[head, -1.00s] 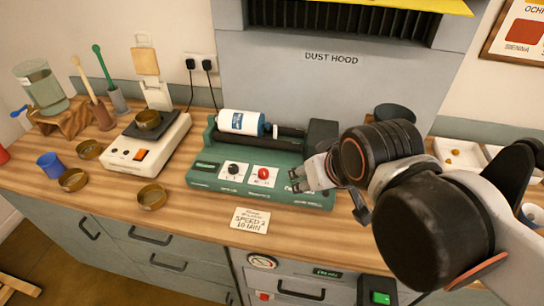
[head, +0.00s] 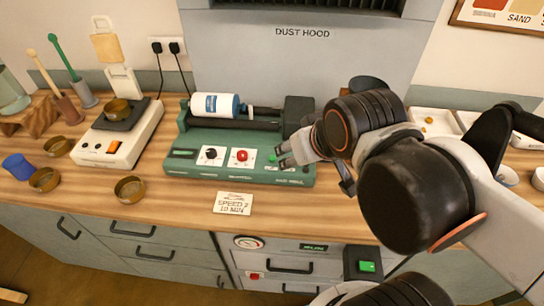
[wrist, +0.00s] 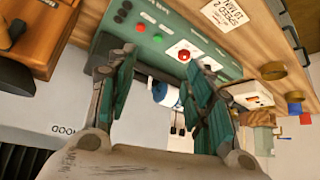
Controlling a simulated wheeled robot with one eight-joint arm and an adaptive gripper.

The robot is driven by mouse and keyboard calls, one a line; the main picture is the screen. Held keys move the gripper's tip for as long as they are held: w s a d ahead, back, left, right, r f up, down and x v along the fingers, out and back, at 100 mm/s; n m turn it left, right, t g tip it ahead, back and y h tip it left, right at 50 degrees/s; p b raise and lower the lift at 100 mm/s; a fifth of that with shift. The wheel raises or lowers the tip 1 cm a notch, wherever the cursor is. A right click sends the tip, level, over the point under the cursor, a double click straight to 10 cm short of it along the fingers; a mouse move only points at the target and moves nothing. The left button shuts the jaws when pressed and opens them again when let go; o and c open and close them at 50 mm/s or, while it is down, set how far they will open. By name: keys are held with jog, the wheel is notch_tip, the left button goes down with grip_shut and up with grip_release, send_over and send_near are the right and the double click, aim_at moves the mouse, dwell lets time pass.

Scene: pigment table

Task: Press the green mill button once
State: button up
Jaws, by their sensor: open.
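The green mill (head: 185,166) stands on the bench with a white-and-blue jar (head: 214,105) lying across its rollers. Its front panel has a black knob (head: 210,153), a red knob (head: 241,156) and, to their right, a small green button (head: 272,157). In the wrist view the green button (wrist: 158,38) shows beside a small red button (wrist: 141,27), with the red knob (wrist: 184,54) farther right. My gripper (head: 281,156) is open and empty at the panel's right part. In the wrist view its fingers (wrist: 160,64) straddle the line to the green button; I cannot tell whether they touch the panel.
A card (head: 234,204) lies in front of the mill. A scale (head: 118,132) and several brass bowls stand to the left. The dust hood (head: 300,60) rises behind. A separate green switch (head: 367,267) is on the cabinet front below. White trays (head: 437,122) stand at right.

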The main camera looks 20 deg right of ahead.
grip_shut()
dwell(1.2)
